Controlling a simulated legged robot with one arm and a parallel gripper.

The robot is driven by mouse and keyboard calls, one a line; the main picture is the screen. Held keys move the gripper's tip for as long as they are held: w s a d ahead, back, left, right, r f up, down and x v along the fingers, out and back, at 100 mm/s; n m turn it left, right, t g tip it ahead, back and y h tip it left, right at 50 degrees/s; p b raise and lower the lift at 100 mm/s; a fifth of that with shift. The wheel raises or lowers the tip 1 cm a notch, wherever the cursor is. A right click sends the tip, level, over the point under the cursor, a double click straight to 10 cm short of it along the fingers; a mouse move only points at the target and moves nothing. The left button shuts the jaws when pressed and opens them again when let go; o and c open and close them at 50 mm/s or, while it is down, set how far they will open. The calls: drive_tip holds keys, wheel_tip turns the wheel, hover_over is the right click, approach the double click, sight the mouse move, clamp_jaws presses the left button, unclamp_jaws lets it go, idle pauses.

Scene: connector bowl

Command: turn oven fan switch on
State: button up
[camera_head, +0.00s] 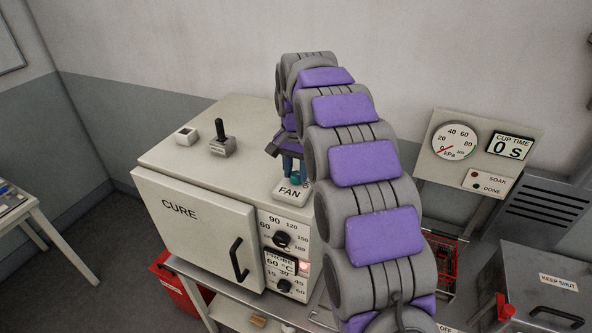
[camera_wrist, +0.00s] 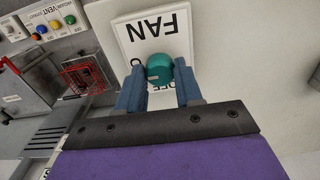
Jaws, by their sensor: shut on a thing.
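The fan switch is a teal knob (camera_wrist: 159,67) on a white plate labelled FAN (camera_wrist: 126,38). In the head view the plate (camera_head: 291,195) sits on top of the cream CURE oven (camera_head: 195,225), near its right edge. My gripper (camera_wrist: 161,79) has its blue fingers on both sides of the knob and is shut on it. The letters OFF show partly beside the knob, between the fingers. Any ON mark and the knob's pointer are hidden or unclear. In the head view my arm and gripper (camera_head: 291,168) cover most of the knob.
A black lever on a grey base (camera_head: 222,146) and a small white box (camera_head: 186,134) stand on the oven top to the left. The oven front has two black dials (camera_head: 283,240) and a door handle (camera_head: 238,259). A gauge panel (camera_head: 475,150) stands at the right.

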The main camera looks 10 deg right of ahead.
drive_tip(key=shift+w+r, duration=0.1)
drive_tip(key=o, duration=1)
drive_tip(key=shift+w, duration=0.1)
drive_tip(key=shift+o, duration=0.2)
drive_tip(key=shift+r, duration=0.25)
wheel_tip(320, 180, up, 8)
drive_tip(key=shift+f, duration=0.1)
wheel_tip(320, 180, up, 7)
drive_tip(key=p, duration=0.6)
hover_over(295, 173)
drive_tip(key=shift+r+p, duration=0.95)
